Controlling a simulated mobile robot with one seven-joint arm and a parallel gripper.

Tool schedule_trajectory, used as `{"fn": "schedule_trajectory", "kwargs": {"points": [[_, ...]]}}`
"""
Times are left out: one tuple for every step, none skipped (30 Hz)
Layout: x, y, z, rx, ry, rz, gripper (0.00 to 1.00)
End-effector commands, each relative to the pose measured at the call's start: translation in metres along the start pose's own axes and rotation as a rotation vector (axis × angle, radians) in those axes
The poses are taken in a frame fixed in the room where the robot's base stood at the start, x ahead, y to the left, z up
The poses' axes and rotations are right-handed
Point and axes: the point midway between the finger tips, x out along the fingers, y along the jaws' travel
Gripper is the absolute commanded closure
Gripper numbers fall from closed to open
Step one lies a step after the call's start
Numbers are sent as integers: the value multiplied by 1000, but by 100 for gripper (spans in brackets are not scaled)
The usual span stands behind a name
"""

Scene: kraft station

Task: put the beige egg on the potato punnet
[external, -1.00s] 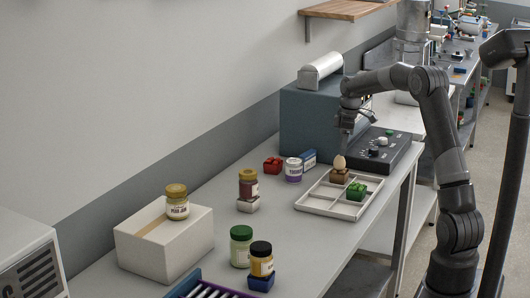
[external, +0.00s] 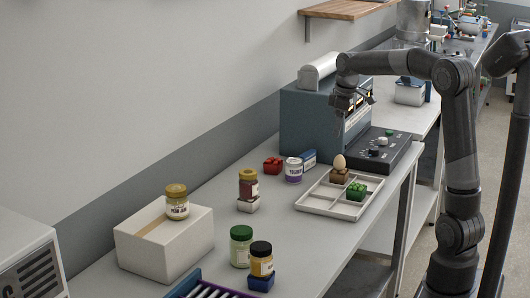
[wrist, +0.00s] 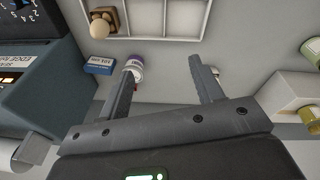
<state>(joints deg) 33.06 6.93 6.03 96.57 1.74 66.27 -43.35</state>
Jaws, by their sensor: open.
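The beige egg (external: 339,162) rests upright on the brown punnet (external: 340,175), which looks like the potato punnet and stands in a compartment of the white divided tray (external: 316,205). The egg (wrist: 100,28) and brown punnet (wrist: 111,14) also show at the top left of the wrist view. My gripper (external: 350,112) is up in front of the blue-grey machine, above and apart from the egg. In the wrist view my gripper (wrist: 163,68) has its fingers spread with nothing between them.
A green punnet (external: 357,191) stands in the tray beside the brown one. A red punnet (external: 273,165), purple-labelled jar (external: 293,170) and blue box (external: 309,159) are left of the tray. The blue-grey machine (external: 305,122) stands behind. Counter in front of the tray is clear.

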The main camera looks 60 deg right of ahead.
Motion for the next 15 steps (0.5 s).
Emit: {"fn": "schedule_trajectory", "kwargs": {"points": [[-11,-26,2,6,13,14,40],[-15,-39,4,15,21,21,40],[-21,-56,7,27,32,31,40],[-25,-69,10,36,40,36,40],[-28,-81,13,46,49,41,40],[-32,-97,18,59,63,48,40],[-35,-109,22,69,73,52,40],[-38,-120,27,79,83,56,40],[-40,-135,34,92,97,60,40],[-42,-146,39,102,108,62,40],[-43,-157,44,111,119,64,40],[-44,-171,52,125,135,65,40],[-45,-181,59,135,147,65,40],[-45,-191,65,144,159,65,40],[-44,-204,74,158,176,63,40]]}}
